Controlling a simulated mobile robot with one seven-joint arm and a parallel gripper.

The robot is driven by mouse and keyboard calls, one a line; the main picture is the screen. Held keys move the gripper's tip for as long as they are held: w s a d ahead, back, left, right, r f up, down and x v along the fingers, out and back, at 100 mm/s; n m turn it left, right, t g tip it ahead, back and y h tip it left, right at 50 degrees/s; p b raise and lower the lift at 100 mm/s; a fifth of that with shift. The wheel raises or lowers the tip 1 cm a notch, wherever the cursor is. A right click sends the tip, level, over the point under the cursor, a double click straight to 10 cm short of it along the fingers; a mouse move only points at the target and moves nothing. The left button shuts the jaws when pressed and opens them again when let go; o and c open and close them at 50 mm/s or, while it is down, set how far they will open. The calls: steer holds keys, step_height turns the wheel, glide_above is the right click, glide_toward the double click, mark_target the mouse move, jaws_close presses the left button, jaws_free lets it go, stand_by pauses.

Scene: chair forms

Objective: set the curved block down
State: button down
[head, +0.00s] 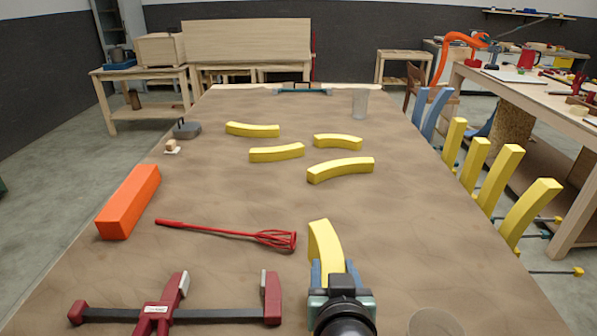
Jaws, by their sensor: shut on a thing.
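A yellow curved block (325,245) is at the lower middle of the head view, its long side pointing away from me. My gripper (333,272) is shut on the near end of this block, with a blue finger on each side. The block is over the brown table (220,190); I cannot tell whether its underside touches the top. Several more yellow curved blocks lie farther up the table, among them one at the near right of that group (341,169) and one at its far left (252,130).
A red whisk (230,231) lies left of the held block. A red clamp (170,310) is at the front left and an orange bar (128,202) at the left edge. A clear cup (360,102) stands far back. Bare table lies right of the held block.

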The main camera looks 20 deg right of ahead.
steer(key=shift+d+r, duration=0.15)
steer(key=shift+r, duration=0.05)
step_height(320, 180, down, 6)
steer(key=shift+s+r, duration=0.15)
steer(key=shift+f, duration=2.1)
steer(key=shift+f, duration=0.15)
steer(key=shift+c, duration=1.4)
jaws_free()
